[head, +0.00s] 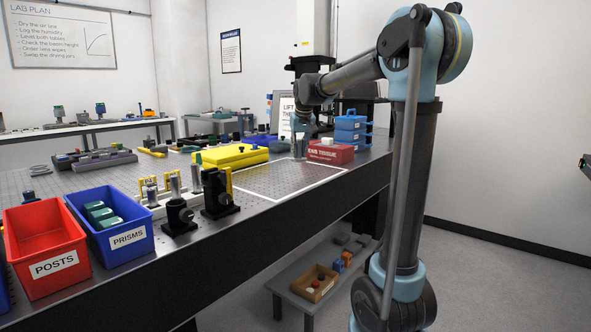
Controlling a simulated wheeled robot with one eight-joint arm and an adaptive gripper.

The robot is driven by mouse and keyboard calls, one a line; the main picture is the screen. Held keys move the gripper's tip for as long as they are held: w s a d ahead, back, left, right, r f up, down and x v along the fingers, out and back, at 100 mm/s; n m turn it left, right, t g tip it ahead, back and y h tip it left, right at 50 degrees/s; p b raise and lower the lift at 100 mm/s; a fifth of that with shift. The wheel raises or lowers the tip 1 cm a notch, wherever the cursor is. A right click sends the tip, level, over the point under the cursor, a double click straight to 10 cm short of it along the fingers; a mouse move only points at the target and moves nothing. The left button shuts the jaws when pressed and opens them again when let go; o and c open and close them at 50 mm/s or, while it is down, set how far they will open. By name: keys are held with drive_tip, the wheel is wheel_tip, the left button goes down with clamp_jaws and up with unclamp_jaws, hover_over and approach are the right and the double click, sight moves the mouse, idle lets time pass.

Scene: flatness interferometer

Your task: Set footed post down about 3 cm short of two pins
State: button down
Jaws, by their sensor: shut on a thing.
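My gripper (299,138) is at the far right end of the white-outlined area on the optical table (245,192), pointing down beside the red tissue box. It is shut on a small grey post (299,153), the footed post, which looks upright. Its foot is too small to make out, and I cannot tell whether it touches the table. The two pins cannot be made out at this distance.
A yellow block (228,157) lies to the left. Black mounts (217,192), a blue prisms bin (120,239) and a red posts bin (45,237) stand nearer. The outlined area is mostly clear.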

sight(299, 159)
drive_tip(key=shift+f, duration=3)
drive_tip(key=c, duration=1.4)
unclamp_jaws()
drive_tip(key=shift+c, duration=0.2)
